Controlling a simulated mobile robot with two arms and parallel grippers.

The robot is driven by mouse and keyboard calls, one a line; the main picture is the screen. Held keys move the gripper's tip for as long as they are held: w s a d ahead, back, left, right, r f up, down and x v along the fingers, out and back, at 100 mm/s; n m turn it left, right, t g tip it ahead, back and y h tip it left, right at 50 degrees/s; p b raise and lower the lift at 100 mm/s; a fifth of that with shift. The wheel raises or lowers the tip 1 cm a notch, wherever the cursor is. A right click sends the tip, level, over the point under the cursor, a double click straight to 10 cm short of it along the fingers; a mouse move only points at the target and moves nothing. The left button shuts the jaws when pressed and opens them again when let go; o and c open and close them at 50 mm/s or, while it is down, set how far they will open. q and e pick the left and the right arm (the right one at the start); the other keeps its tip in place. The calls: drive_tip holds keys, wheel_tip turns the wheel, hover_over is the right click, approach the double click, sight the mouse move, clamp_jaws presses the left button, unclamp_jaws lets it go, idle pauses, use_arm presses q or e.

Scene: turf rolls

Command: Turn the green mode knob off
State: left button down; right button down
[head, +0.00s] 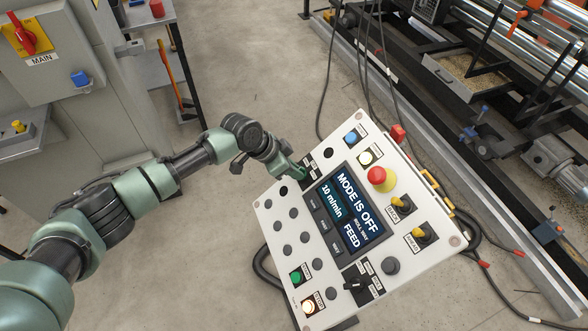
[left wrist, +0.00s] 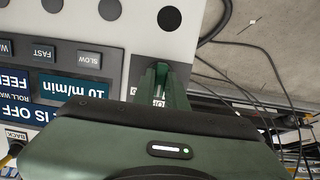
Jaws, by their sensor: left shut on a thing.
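My left gripper (head: 302,172) reaches the upper left side of the white control panel (head: 275,225). In the left wrist view its green fingers (left wrist: 161,80) are shut at a grey label plate (left wrist: 139,72) beside the display. The green mode knob sits at this plate, between the fingers and mostly hidden by them, so its pointing direction cannot be read. The display (head: 344,208) reads "MODE IS OFF", "10 m/min" and "FEED". My right gripper is not in view.
The panel also carries a red emergency button (head: 381,179), two yellow-marked switches, a black selector (head: 354,284), a green button (head: 296,276) and a lit white button (head: 309,305). Cables run behind it. A grey cabinet (head: 75,70) stands at left, machinery at right.

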use_arm(q)
drive_tip(key=shift+d, duration=0.1)
drive_tip(key=c, duration=1.4)
unclamp_jaws()
drive_tip(key=shift+c, duration=0.2)
drive_tip(key=b+v, duration=0.1)
drive_tip(key=v, duration=0.6)
drive_tip(key=shift+r+b, duration=0.25)
drive_tip(key=shift+b, duration=0.1)
drive_tip(key=shift+s, duration=0.1)
